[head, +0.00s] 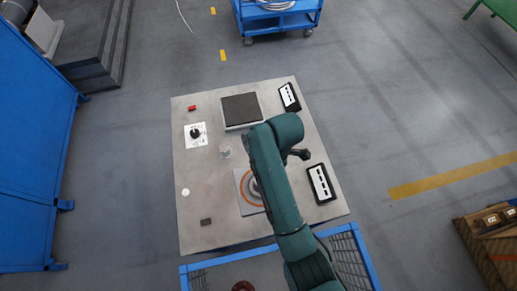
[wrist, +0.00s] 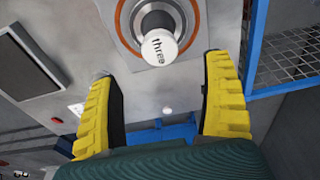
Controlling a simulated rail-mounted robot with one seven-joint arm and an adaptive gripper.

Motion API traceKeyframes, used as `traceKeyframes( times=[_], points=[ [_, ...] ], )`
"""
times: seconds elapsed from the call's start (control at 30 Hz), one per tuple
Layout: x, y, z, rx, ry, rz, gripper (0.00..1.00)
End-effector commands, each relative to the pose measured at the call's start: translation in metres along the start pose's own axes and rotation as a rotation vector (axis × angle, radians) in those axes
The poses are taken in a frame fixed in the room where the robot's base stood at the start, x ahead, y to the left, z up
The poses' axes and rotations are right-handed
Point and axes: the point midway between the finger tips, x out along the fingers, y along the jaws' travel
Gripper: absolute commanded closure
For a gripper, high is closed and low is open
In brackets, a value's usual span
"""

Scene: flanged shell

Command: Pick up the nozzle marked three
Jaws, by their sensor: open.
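The nozzle marked three (wrist: 160,46) has a white end with the dark word "three" on it, in the wrist view. It stands at the centre of an orange-ringed round seat on a plate. My gripper (wrist: 160,70) is open, with one yellow finger on each side in the picture. The nozzle's end shows between and slightly beyond the fingertips, and no contact is visible. In the head view, the orange-ringed plate (head: 246,205) is partly covered by my green arm. The nozzle and my fingers cannot be made out there.
The grey table (head: 208,160) carries a dark square pad (head: 240,109), a knob on a white plate (head: 196,134), a small clear object (head: 225,151), a white disc (head: 185,192) and two black-framed panels (head: 289,97) at right. A blue wire cart (head: 347,258) stands at the near edge.

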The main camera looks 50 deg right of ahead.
Motion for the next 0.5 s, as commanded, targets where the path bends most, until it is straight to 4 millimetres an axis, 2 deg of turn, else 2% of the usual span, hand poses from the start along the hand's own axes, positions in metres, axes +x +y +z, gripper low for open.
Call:
traceKeyframes(
  times=[0.03,0.2,0.5],
  points=[
    [0.015,-0.002,0.0,0.0,-0.001,-0.006,0.18],
    [0.052,-0.001,0.0,0.0,-0.001,-0.005,0.18],
    [0.089,0.0,0.0,0.0,-0.001,-0.005,0.18]
  ],
)
